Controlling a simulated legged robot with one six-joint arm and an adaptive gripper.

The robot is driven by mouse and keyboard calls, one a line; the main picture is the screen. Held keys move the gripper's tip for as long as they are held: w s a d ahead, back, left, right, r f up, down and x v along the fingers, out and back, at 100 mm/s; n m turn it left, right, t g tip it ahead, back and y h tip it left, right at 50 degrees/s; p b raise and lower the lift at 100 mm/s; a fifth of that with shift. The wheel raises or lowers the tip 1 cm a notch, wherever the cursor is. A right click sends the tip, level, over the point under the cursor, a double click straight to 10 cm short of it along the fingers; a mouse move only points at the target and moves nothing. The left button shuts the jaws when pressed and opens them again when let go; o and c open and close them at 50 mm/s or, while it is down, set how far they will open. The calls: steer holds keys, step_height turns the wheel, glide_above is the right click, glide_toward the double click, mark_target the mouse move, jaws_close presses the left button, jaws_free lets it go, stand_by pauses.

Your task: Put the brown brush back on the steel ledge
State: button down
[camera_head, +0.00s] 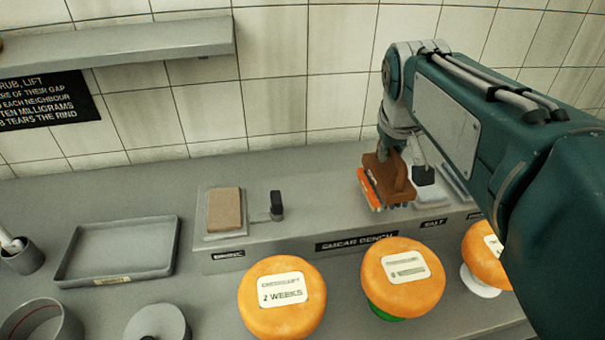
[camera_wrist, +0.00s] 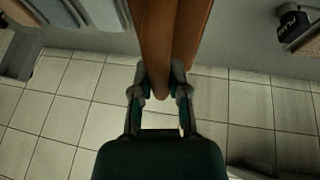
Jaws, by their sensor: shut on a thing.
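The brown brush (camera_head: 387,178) has a wooden body and an orange-red strip along its lower left side. In the head view it is over the right half of the raised grey ledge (camera_head: 315,200) lettered "SMEAR BENCH". Whether it touches the ledge, I cannot tell. My gripper (camera_head: 397,158) reaches down onto it from above. In the wrist view my gripper (camera_wrist: 160,88) is shut on the brush's brown handle (camera_wrist: 170,50), with a finger on each side. A steel shelf (camera_head: 120,42) is fixed to the wall at upper left, away from the brush.
A tan block (camera_head: 225,208) and a small dark-topped item (camera_head: 277,204) are on the ledge's left. Pale items (camera_head: 430,192) are right of the brush. Orange cheese wheels (camera_head: 282,298) stand in front. A grey tray (camera_head: 118,250) sits at left. The ledge's middle is clear.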

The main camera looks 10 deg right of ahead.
steer(key=w+a+f, duration=0.2)
steer(key=w+f, duration=0.1)
steer(key=f, duration=0.1)
steer(key=w+a+f, duration=0.3)
steer(key=w+f, duration=0.1)
steer(key=w+a+f, duration=0.2)
steer(key=w+f, duration=0.2)
steer(key=shift+a+f, duration=0.15)
steer(key=shift+a, duration=0.05)
steer(key=shift+a+f, duration=0.1)
steer(key=shift+f, duration=0.15)
steer(key=shift+a, duration=0.3)
steer(key=c, duration=0.7)
jaws_free()
steer(key=shift+d, duration=0.1)
steer(key=shift+c, duration=0.2)
steer(key=shift+o, duration=0.5)
steer(key=shift+d, duration=0.2)
